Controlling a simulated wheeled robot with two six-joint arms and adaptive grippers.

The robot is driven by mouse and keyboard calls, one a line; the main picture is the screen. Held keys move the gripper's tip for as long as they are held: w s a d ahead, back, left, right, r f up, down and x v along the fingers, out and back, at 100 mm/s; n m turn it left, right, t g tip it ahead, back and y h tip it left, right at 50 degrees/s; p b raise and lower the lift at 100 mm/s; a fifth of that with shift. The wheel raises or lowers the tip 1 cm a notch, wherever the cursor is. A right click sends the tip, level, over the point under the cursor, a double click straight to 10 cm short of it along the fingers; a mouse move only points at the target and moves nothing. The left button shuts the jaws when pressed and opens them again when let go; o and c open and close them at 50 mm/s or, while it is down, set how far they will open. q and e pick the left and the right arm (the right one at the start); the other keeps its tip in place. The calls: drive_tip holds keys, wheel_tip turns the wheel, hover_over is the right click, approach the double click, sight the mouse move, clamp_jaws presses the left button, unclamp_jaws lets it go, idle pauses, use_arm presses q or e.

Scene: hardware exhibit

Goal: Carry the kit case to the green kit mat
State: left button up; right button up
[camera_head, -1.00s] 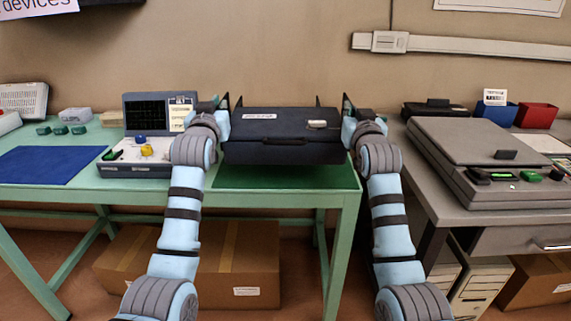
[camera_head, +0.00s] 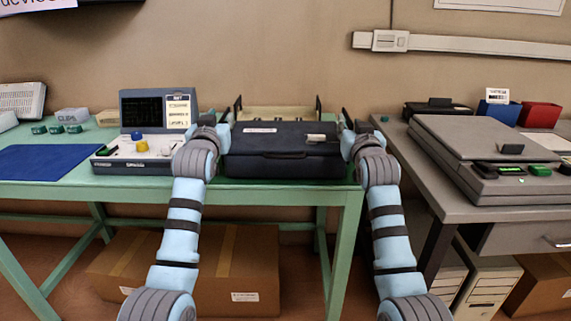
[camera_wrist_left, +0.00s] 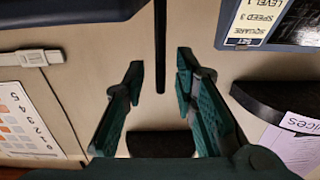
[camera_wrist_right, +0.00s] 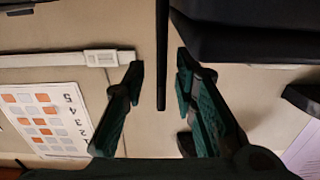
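The black kit case (camera_head: 280,163) lies level and closed on the green bench in the head view. The green kit mat is hidden beneath it now. My left gripper (camera_wrist_left: 160,78) is at the case's left end and my right gripper (camera_wrist_right: 160,78) at its right end. In both wrist views the fingers stand apart. A thin dark bar (camera_wrist_left: 160,45) lies between the left fingers with a gap on each side. A similar bar (camera_wrist_right: 161,55) lies between the right fingers, also with gaps.
An instrument with a dark screen (camera_head: 143,112) stands close to the left gripper. A blue mat (camera_head: 48,163) lies further left. A pale tray (camera_head: 275,113) with small items sits behind the case. A grey bench with a large grey case (camera_head: 480,140) is at the right.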

drive_tip(key=shift+s, duration=0.25)
use_arm(q)
drive_tip(key=s, duration=1.2)
use_arm(e)
drive_tip(key=s, duration=1.1)
drive_tip(key=shift+s, duration=0.25)
use_arm(q)
drive_tip(key=shift+d, duration=0.1)
use_arm(e)
drive_tip(key=shift+d+f, duration=0.1)
